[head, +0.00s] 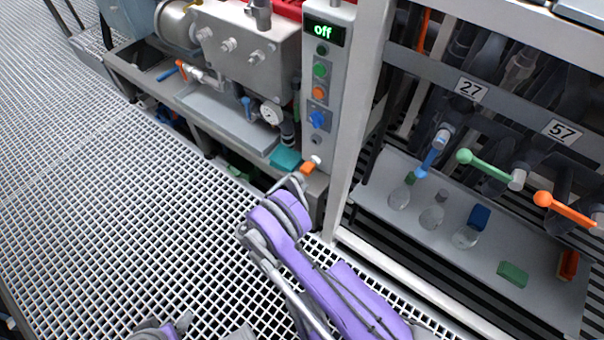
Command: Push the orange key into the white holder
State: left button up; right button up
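The orange key (308,168) is a small orange block low at the front of the grey control panel. The white holder (316,159) is a small white round piece on the panel's lower front, just beyond the key. The key's far end is at or very near the holder; I cannot tell whether it is inside. My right gripper (301,177), on the purple arm from the lower right, appears shut on the key's near end. My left gripper (182,322) shows only partly at the bottom edge, away from the key; its finger opening is unclear.
The panel (325,95) has an "off" display (323,30) and several coloured knobs. A teal block (285,158) lies left of the key. A white frame post (355,120) stands close on the right. Shelves with valves and flasks lie beyond it. The grating floor at left is open.

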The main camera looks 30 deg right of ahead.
jog(key=shift+v, duration=1.2)
